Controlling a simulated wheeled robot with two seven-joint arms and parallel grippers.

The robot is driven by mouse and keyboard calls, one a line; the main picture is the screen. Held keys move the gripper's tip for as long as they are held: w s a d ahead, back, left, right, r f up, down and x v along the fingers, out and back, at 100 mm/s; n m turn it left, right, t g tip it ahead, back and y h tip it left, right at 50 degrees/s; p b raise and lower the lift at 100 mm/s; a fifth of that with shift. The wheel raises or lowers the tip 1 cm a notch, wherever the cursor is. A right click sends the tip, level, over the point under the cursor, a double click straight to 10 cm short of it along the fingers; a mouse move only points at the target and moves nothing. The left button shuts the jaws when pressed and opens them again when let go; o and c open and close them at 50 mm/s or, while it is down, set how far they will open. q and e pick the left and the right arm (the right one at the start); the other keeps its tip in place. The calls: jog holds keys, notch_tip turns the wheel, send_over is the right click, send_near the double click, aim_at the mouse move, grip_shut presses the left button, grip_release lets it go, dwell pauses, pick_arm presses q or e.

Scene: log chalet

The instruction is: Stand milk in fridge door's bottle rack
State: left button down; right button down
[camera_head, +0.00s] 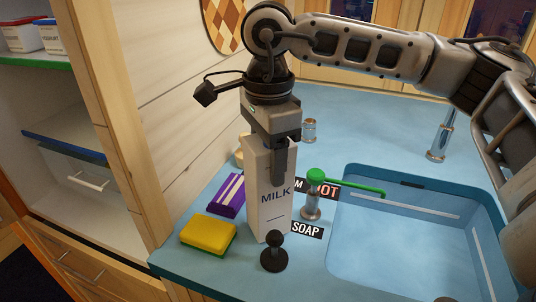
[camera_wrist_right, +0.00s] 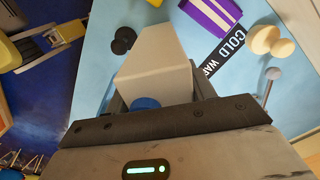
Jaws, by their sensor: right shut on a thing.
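The milk carton (camera_head: 268,205), white with "MILK" on its front, is upright over the blue counter beside the sink. I cannot tell whether its base touches the counter. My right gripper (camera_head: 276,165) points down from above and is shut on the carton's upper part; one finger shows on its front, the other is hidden. In the right wrist view the carton (camera_wrist_right: 155,72) sits between the jaws, with its blue cap (camera_wrist_right: 146,103) close to the palm. My left gripper does not show. No fridge door bottle rack can be made out.
A yellow sponge (camera_head: 208,235), purple box (camera_head: 231,195), black knobbed stopper (camera_head: 274,255) and green-topped tap (camera_head: 314,195) crowd the carton. The sink (camera_head: 400,235) lies right. A wooden wall (camera_head: 160,95) separates the counter from an open shelved unit (camera_head: 60,138) at left.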

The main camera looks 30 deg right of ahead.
jog(key=c, duration=0.5)
grip_release()
jog(key=shift+f, duration=0.1)
